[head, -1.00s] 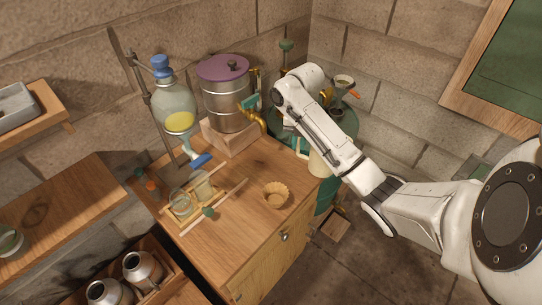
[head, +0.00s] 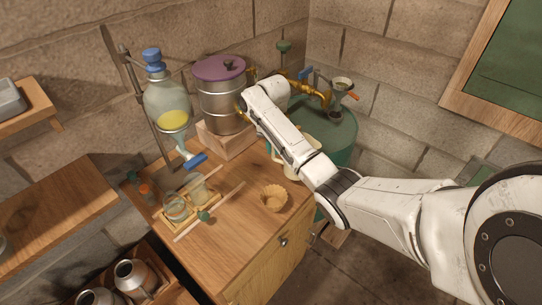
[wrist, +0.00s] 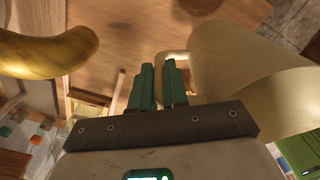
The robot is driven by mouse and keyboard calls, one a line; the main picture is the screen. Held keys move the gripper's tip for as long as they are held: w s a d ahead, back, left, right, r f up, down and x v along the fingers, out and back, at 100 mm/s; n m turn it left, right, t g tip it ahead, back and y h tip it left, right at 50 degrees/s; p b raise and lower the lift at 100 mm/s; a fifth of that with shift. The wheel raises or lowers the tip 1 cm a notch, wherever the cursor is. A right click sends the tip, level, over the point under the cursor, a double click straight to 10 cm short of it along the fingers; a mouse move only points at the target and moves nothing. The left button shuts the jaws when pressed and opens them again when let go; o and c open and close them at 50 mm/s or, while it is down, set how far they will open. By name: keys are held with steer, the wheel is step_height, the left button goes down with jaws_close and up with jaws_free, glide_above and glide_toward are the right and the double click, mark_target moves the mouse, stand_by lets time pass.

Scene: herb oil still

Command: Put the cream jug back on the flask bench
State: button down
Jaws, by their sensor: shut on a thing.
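In the wrist view, the cream jug (wrist: 235,62) fills the right side, with its handle (wrist: 176,58) at the green fingers of my gripper (wrist: 157,78). My gripper is shut on the jug handle. In the head view, my arm hides the gripper and most of the jug; a cream part of the jug (head: 312,143) shows beside the arm, near the back right edge of the wooden flask bench (head: 238,232). I cannot tell whether the jug touches the bench.
A steel still (head: 222,100) with a purple lid stands at the bench's back; a brass pipe (wrist: 45,52) is close at left in the wrist view. A rack with glass jars (head: 176,207) and a small fluted cup (head: 273,198) stand on the bench. A green drum (head: 335,135) stands behind.

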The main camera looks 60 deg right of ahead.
steer(key=shift+w+f, duration=0.35)
steer(key=shift+f, duration=0.05)
steer(key=shift+w+f+p, duration=0.1)
steer(key=shift+f+p, duration=0.4)
steer(key=shift+f, duration=1.15)
steer(key=shift+f, duration=0.2)
steer(key=c, duration=1.1)
jaws_free()
